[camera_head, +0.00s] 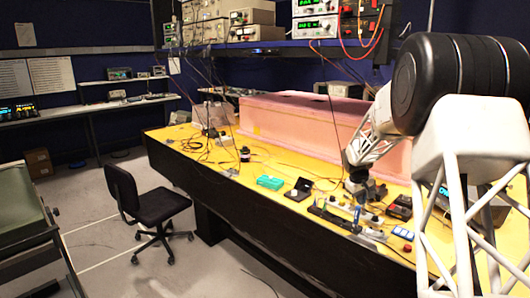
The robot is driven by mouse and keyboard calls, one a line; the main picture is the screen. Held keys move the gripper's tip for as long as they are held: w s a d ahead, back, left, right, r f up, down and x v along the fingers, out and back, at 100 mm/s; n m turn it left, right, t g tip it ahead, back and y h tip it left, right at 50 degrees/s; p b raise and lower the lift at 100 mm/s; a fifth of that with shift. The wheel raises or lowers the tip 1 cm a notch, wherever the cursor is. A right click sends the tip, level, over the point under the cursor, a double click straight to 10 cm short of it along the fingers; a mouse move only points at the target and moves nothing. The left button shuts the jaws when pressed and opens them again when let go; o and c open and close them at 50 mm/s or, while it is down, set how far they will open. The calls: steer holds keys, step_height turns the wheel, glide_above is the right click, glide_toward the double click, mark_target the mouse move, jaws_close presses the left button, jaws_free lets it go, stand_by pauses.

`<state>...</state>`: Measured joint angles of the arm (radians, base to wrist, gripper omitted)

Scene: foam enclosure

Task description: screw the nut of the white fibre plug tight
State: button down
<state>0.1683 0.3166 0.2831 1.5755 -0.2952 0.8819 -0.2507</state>
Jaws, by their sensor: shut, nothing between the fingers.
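My gripper (357,199) hangs at the end of my white and black arm, low over the right part of the yellow bench. It is shut and empty; its fingers are small and dark in this view. Just below it are a dark strip-shaped holder and small white and blue parts (357,215). I cannot pick out the white fibre plug or its nut with certainty. Whether the gripper touches any of these parts cannot be told from here.
A long pink foam enclosure (300,118) stands behind the gripper on the yellow bench (215,158). A green box (270,182), an open black case (299,189) and a dark instrument (400,207) lie near the front. Loose cables cross the bench's left part. A black chair (150,205) stands before it.

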steer(key=shift+f, duration=1.9)
steer(key=shift+w+d, duration=0.2)
steer(key=shift+d, duration=0.1)
steer(key=shift+w+a, duration=0.2)
steer(key=shift+w, duration=0.5)
stand_by(0.7)
steer(key=shift+a, duration=0.4)
stand_by(0.3)
steer(key=shift+r, duration=0.15)
steer(key=shift+r, duration=2.85)
